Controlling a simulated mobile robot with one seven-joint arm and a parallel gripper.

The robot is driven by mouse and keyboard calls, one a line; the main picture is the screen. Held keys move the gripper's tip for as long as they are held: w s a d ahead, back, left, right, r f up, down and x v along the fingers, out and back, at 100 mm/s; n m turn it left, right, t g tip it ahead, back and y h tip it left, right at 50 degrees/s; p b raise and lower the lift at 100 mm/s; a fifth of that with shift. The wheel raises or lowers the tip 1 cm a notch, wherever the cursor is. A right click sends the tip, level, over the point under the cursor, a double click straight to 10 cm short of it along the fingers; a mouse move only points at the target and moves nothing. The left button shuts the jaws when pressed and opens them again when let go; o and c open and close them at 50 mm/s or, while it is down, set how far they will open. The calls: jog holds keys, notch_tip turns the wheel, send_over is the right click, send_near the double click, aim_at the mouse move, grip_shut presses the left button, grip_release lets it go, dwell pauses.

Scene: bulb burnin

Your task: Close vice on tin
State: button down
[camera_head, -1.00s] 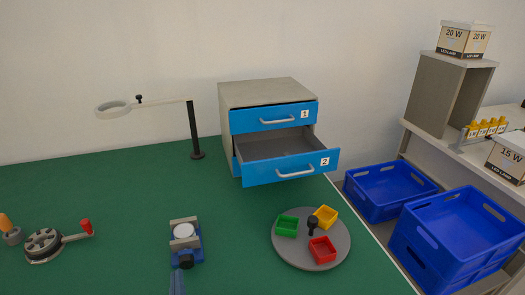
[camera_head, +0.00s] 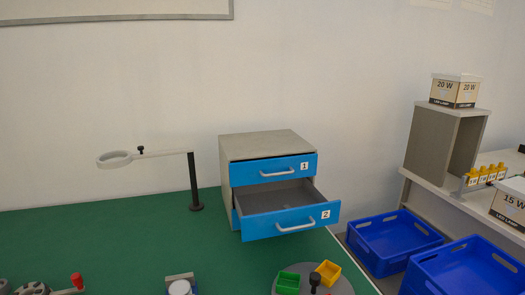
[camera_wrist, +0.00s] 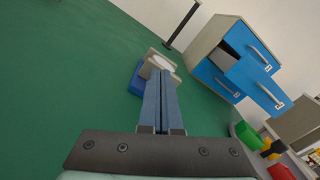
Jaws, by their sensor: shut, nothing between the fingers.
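The vice (camera_head: 180,276) is at the bottom edge of the head view, mostly cut off, with the pale round tin (camera_head: 180,288) in front of its grey back jaw. In the wrist view the vice's blue body (camera_wrist: 135,80) and grey jaw show just past my fingertips, with the white tin top (camera_wrist: 163,63) beside the jaw. My gripper (camera_wrist: 161,76) is shut and empty, its blue fingers together and pointing at the vice. The fingers hide part of the vice, and its handle is not visible. I cannot tell whether the jaws touch the tin, or the fingers touch the vice.
A drawer cabinet (camera_head: 260,146) stands behind on the green table (camera_head: 120,245), its lower drawer (camera_head: 290,221) pulled out. A ring lamp (camera_head: 195,180) stands left of it. A round tray (camera_head: 340,287) with coloured bins is right of the vice. Blue crates (camera_head: 395,245) are beyond the table.

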jog(key=shift+d+f+b, duration=0.4)
jog(key=shift+f+b, duration=0.1)
dwell(0.3)
jog(key=shift+w+d+f, duration=0.1)
jog(key=shift+d, duration=0.3)
dwell(0.4)
jog(key=shift+a+r+p, duration=0.1)
jog(key=shift+r+p, duration=0.3)
jog(key=shift+p, duration=0.1)
jog(key=shift+a+r+v, duration=0.1)
jog(key=shift+a+v, duration=0.1)
jog(key=shift+v, duration=1.25)
jog(key=shift+a+r+v, duration=0.15)
jog(key=shift+v, duration=1.3)
